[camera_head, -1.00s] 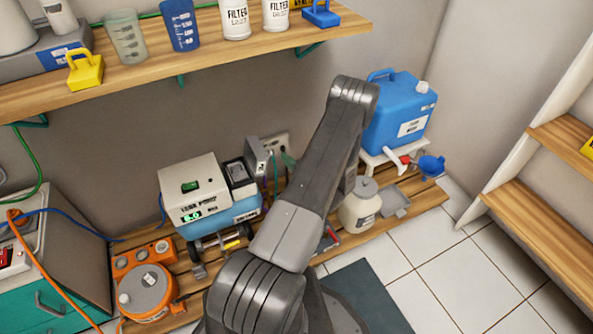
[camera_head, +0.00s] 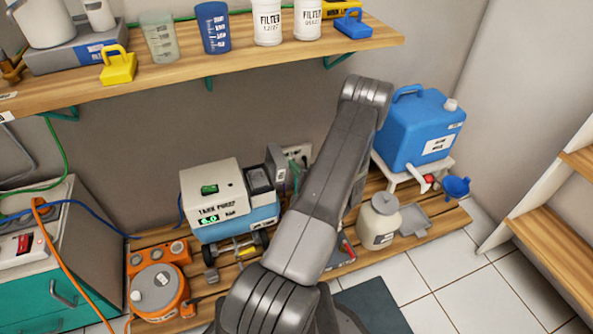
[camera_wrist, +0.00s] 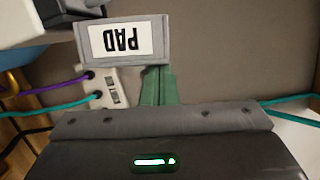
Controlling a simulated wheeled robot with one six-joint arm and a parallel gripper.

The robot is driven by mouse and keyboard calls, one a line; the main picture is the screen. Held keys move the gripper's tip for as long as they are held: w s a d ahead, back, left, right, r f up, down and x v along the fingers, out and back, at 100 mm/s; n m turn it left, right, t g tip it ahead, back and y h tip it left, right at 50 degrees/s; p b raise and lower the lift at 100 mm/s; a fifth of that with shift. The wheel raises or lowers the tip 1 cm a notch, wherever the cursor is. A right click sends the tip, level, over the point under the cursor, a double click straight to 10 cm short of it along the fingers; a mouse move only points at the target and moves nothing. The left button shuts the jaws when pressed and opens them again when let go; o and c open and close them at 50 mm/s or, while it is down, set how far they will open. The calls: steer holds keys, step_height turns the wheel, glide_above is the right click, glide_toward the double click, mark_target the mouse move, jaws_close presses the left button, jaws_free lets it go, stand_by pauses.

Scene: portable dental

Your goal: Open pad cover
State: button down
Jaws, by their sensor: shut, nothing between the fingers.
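In the wrist view, a grey plate with a white label reading PAD (camera_wrist: 123,42), upside down, shows at the top. My gripper (camera_wrist: 161,70) shows as two green fingers pressed together, with nothing between them. Its tips are at the plate's lower edge in the picture; I cannot tell whether they touch it. In the head view, a grey flap (camera_head: 276,164) stands upright beside the white and blue tank pump (camera_head: 212,190). It appears to be the same plate. My arm hides most of the space to its right, and my gripper is not clear there.
A wall socket (camera_head: 298,154) with cables is behind the flap. A cream jar (camera_head: 379,222) and a blue jug (camera_head: 420,130) stand right of my arm. An orange reel (camera_head: 158,292) lies at lower left. A wooden shelf (camera_head: 190,72) runs above.

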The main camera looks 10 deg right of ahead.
steer(key=shift+s+a+r, duration=0.1)
steer(key=shift+a+r, duration=0.25)
steer(key=shift+a, duration=0.05)
steer(key=shift+b, duration=0.3)
steer(key=s+d, duration=0.8)
steer(key=shift+s+f, duration=0.15)
steer(key=shift+f, duration=0.05)
